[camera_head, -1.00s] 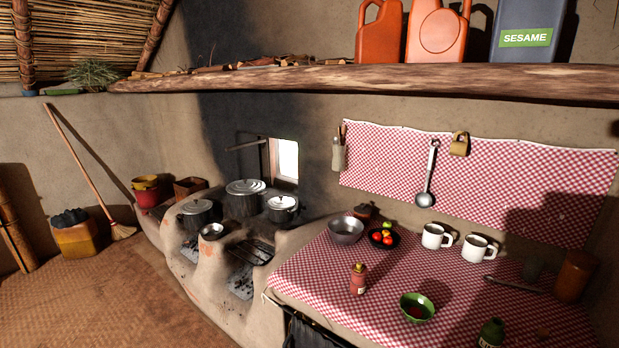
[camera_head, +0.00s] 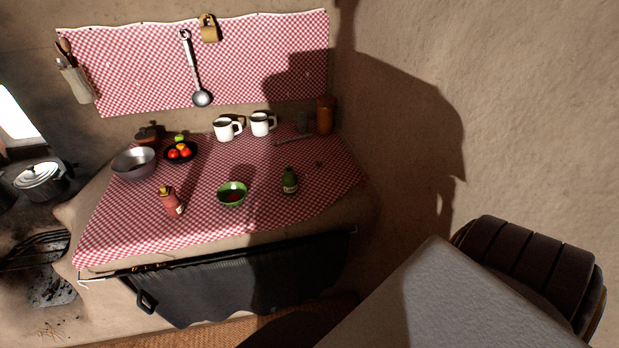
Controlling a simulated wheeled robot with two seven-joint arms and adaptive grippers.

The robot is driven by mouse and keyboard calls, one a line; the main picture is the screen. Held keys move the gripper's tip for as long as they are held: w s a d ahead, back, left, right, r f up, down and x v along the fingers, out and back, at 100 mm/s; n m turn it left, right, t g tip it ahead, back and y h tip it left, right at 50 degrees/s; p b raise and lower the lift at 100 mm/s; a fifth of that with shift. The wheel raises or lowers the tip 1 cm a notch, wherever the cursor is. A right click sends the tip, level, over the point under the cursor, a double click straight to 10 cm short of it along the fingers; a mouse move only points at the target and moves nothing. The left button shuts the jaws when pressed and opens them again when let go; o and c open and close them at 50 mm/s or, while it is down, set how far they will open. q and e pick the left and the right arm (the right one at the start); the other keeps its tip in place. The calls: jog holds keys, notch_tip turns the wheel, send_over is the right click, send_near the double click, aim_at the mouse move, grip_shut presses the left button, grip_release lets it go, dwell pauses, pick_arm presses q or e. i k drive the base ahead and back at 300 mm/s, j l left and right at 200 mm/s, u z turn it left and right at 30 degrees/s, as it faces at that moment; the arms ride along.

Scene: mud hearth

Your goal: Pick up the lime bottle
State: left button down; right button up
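A small green bottle (camera_head: 290,182) with a pale label and a dark cap stands upright on the red-and-white checked cloth (camera_head: 120,225), right of the green bowl (camera_head: 232,194). It is the likely lime bottle, but its label is too small to read. A red bottle (camera_head: 172,203) with a yellowish cap stands further left, near the cloth's front edge. Neither of my grippers is in the head view, so I cannot see their fingers or what they hold.
Two white mugs (camera_head: 226,129) (camera_head: 263,124), a brown cylinder (camera_head: 325,115) and a utensil lie behind the green bottle. A metal bowl (camera_head: 134,164) and a dark fruit bowl (camera_head: 181,153) stand left. A dark cloth (camera_head: 240,280) hangs below the front edge. A wall closes the right side.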

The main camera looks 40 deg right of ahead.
aim_at(289, 179)
jog(key=j+z, duration=0.1)
jog(key=z, duration=1.1)
